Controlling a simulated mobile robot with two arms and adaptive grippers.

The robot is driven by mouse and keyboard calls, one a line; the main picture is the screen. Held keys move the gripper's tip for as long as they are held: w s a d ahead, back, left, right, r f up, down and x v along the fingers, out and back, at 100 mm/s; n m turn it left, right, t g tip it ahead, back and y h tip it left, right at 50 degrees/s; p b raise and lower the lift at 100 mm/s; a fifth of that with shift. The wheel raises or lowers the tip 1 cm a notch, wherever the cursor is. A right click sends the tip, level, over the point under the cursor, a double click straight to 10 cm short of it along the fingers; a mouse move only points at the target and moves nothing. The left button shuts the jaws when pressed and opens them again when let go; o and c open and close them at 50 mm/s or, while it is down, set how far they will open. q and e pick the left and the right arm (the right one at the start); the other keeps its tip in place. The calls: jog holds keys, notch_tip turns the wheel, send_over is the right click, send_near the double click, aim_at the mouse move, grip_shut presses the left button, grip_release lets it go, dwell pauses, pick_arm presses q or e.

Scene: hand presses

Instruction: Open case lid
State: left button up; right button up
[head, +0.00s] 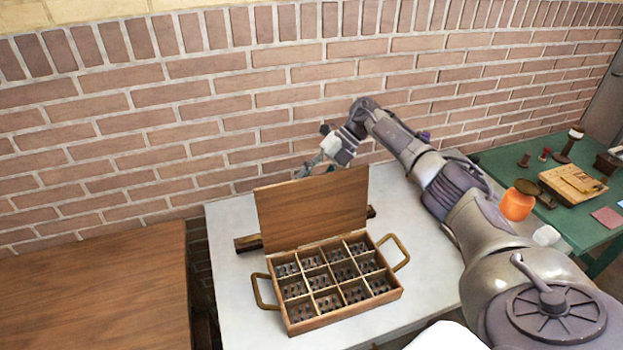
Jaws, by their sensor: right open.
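The wooden case (335,283) sits on the white table, with small dark pieces in its several compartments and a brass-coloured handle at each side. Its lid (312,210) stands raised, roughly upright, along the back edge of the case. My right gripper (310,170) is behind and above the lid, near the brick wall. It is open, and the lid's top edge hides part of its fingers; I cannot tell whether it touches the lid. My left gripper is not in view.
A dark wooden bar (247,243) lies behind the case, partly hidden by the lid. A brown table (95,290) stands at left. The white table (235,300) is clear left of the case.

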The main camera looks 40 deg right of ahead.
jog(key=v, duration=1.2)
dwell(0.3)
